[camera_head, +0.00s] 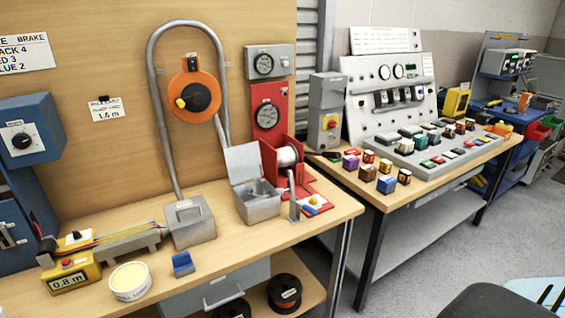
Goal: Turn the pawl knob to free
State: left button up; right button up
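No knob in view is readably labelled as the pawl knob. A red winch-like frame (268,160) with a pale spool (287,156) stands near the right end of the wooden bench. A small yellow knob (313,199) sits on its red base, beside a blue piece. An orange disc (194,93) with a black hub and a yellow handle knob (181,103) is mounted on the back board. A blue box (30,130) at the left carries a white dial with a black knob (21,140). Neither of my grippers is in view.
The bench (340,212) also holds a grey box with an open lid (262,205), a closed grey box (190,222), a round tub (130,282) and a yellow length counter (72,278). Black reels (284,293) sit below. A control-panel table (455,178) stands at right.

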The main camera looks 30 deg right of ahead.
aim_at(313, 200)
jog(key=i+l, duration=0.1)
jog(key=l, duration=0.4)
jog(key=i+l, duration=0.1)
jog(key=l, duration=0.45)
jog(key=i+l, duration=0.1)
jog(key=l, duration=0.4)
jog(key=i+l, duration=0.1)
jog(key=l, duration=0.4)
jog(key=i+l, duration=0.1)
jog(key=l, duration=0.45)
jog(key=i+l, duration=0.1)
jog(key=l, duration=0.4)
jog(key=u, duration=0.05)
